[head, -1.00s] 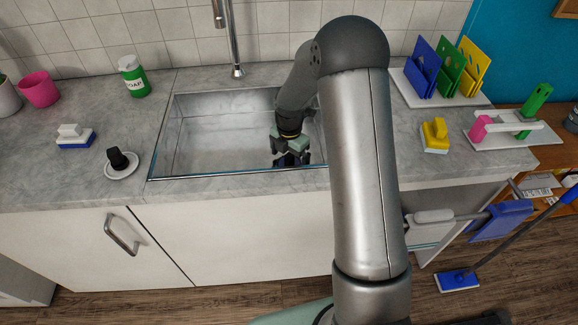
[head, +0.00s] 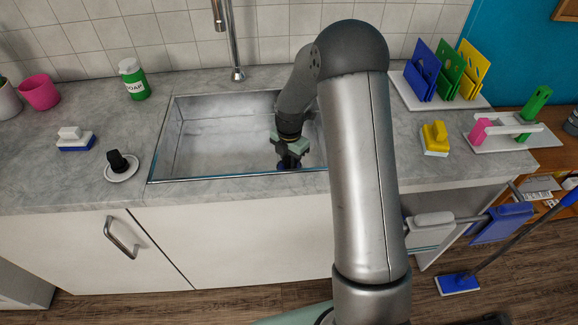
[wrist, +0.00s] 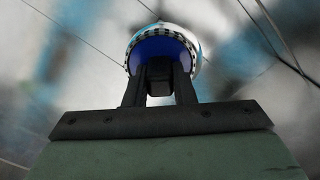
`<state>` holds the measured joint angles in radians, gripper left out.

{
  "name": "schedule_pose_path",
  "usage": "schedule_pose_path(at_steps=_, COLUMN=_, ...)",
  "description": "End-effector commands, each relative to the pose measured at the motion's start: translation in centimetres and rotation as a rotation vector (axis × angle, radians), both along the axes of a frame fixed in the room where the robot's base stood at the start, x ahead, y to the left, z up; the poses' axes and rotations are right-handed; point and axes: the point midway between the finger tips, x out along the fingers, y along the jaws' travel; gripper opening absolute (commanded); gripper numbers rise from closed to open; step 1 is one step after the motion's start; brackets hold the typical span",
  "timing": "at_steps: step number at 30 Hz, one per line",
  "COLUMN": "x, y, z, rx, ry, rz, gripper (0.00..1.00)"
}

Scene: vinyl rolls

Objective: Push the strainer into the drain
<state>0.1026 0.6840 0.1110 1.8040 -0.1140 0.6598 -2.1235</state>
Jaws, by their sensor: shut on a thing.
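The strainer (wrist: 160,46) is a round piece with a blue inside, a dark checkered rim and a black knob in its middle. My gripper (wrist: 160,78) is shut on that knob, one finger on each side. In the head view, my gripper (head: 288,164) points down inside the metal sink (head: 215,145), in its front right part, and a bit of blue shows under it. The drain is hidden behind the strainer and my gripper. I cannot tell whether the strainer sits in the drain or just above it.
The sink's front rim runs close to my gripper. A tall faucet (head: 233,45) stands behind the sink. The sink's left part is clear.

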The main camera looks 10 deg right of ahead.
Motion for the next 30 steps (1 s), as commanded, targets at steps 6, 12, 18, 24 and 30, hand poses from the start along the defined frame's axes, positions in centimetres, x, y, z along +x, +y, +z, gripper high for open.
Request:
schedule_pose_path(at_steps=6, x=0.0, y=0.0, z=0.4, rx=0.001, ry=-0.001, rz=0.000, gripper=0.00)
schedule_pose_path(at_steps=12, x=0.0, y=0.0, z=1.4, rx=0.000, ry=-0.001, rz=0.001, gripper=0.00)
schedule_pose_path(at_steps=18, x=0.0, y=0.0, z=2.4, rx=0.000, ry=-0.001, rz=0.000, gripper=0.00)
schedule_pose_path(at_steps=24, x=0.0, y=0.0, z=3.4, rx=0.000, ry=-0.001, rz=-0.001, gripper=0.00)
schedule_pose_path(at_steps=30, x=0.0, y=0.0, z=4.4, rx=0.001, ry=-0.001, rz=-0.001, gripper=0.00)
